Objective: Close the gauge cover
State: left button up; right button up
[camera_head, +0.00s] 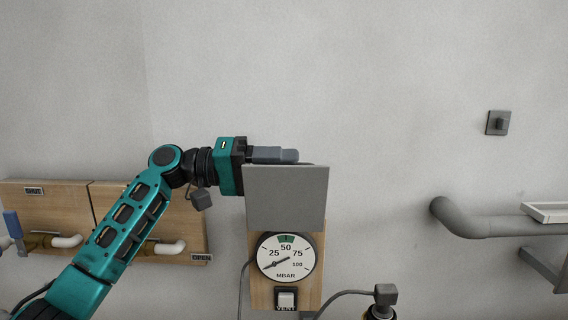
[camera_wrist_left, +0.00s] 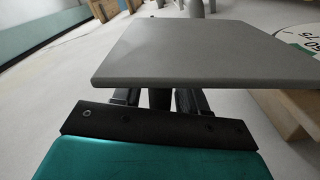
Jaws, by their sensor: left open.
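The grey gauge cover (camera_head: 286,198) is a flat plate standing raised above the round gauge (camera_head: 286,258), whose dial is fully exposed. The gauge sits on a wooden backing board (camera_head: 313,290) on the wall. My left gripper (camera_head: 293,156) reaches in from the left along the cover's top edge; its lower part is hidden behind the plate. In the left wrist view the cover (camera_wrist_left: 200,50) spans in front of the fingers and hides their tips. The gauge dial (camera_wrist_left: 304,38) shows at the right edge. My left gripper is open; contact with the cover cannot be told.
A white vent switch (camera_head: 286,298) is below the gauge. Wooden panels with pipes and a blue-handled valve (camera_head: 13,224) are at left. A grey pipe (camera_head: 480,221) and white tray (camera_head: 545,212) are at right.

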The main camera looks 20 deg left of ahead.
pick_arm(q)
jog(key=shift+w+d, duration=0.1)
jog(key=shift+d, duration=0.2)
jog(key=shift+f, duration=0.1)
grip_shut()
dwell(0.4)
